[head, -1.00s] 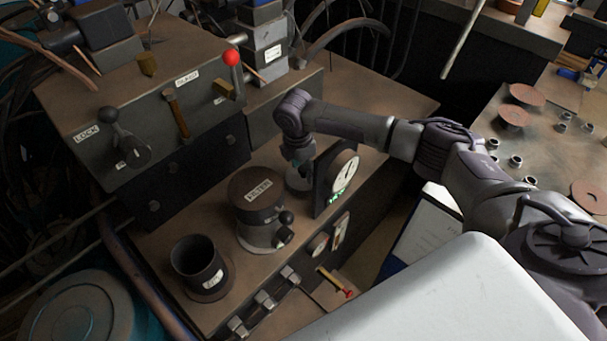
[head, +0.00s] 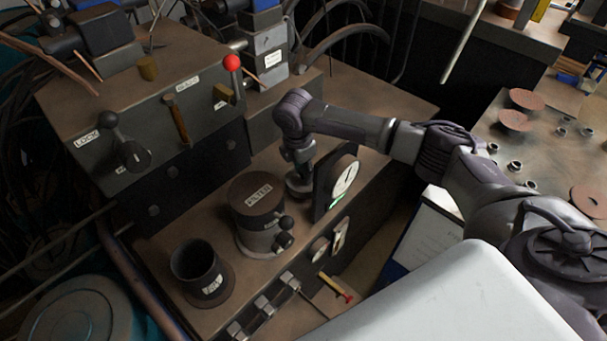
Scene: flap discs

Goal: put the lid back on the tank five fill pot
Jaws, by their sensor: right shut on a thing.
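The fill pot (head: 200,268) is an open black cup with a white label on its front, too small to read. It stands upright on a round base at the front left of the brown bench, its mouth uncovered. My right gripper (head: 298,183) reaches down to the bench behind the round gauge, right of the FILTER canister. It is shut on a low, round, grey piece that looks like the lid (head: 296,191). The gauge partly hides the fingers and this piece, so I cannot tell whether it touches the bench. My left gripper is not in view.
The FILTER canister (head: 257,205) stands between my right gripper and the pot. The gauge (head: 340,180) stands close beside the gripper. The LOCK box (head: 150,125) with levers rises behind.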

